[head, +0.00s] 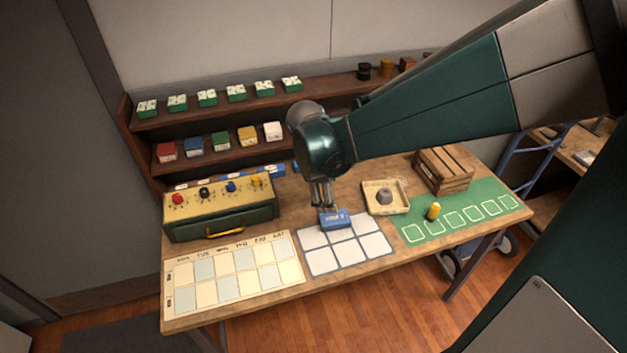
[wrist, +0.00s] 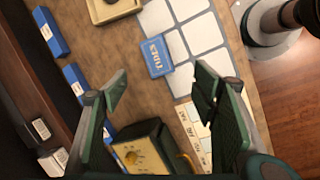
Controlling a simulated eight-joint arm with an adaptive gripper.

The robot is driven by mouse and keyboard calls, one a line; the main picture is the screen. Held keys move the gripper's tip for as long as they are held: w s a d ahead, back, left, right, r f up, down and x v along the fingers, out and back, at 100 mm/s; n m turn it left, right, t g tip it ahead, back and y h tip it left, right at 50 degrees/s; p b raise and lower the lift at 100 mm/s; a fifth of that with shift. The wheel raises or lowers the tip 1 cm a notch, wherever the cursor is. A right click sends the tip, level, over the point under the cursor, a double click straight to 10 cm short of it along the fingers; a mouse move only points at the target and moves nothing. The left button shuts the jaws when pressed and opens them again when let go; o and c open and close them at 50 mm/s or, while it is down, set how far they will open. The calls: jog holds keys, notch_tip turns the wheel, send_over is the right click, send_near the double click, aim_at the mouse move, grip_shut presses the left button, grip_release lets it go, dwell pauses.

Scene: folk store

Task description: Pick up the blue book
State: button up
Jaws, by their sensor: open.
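The blue book (head: 335,221) has white lettering on its face and lies at the back edge of a white-celled grid mat (head: 319,262). It also shows in the wrist view (wrist: 157,57), lying flat on the mat's corner cells. My gripper (head: 325,206) points down just above and behind the book in the head view. In the wrist view my gripper (wrist: 162,80) has its two fingers wide apart with nothing between them, and the book shows past the fingertips. More blue boxes (wrist: 51,33) lie at the left of the wrist view.
A cream-and-green box with coloured knobs (head: 220,205) stands left of the mat. A calendar sheet (head: 232,275) lies at front left. A shallow tray with a grey lump (head: 372,207), a wooden crate (head: 443,171) and a yellow cylinder (head: 434,211) are to the right. Shelves of small boxes stand behind.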

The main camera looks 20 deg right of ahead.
aim_at(333, 217)
jog(key=w+f+n, duration=0.1)
jog(key=f, duration=0.2)
jog(key=w+f+n+g+h, duration=0.1)
jog(key=w+f+n, duration=0.1)
jog(key=f, duration=0.2)
jog(key=w+f+n+g+b, duration=0.1)
jog(key=f, duration=0.3)
jog(key=shift+w+d+h, duration=0.25)
jog(key=shift+d+h, duration=0.05)
jog(key=shift+d, duration=0.1)
jog(key=shift+x, duration=1.3)
jog(key=shift+b+x, duration=0.3)
jog(key=shift+x, duration=2.3)
jog(key=shift+w+f+b, duration=0.1)
jog(key=shift+f+b, duration=0.15)
jog(key=shift+b, duration=0.15)
jog(key=c, duration=1.1)
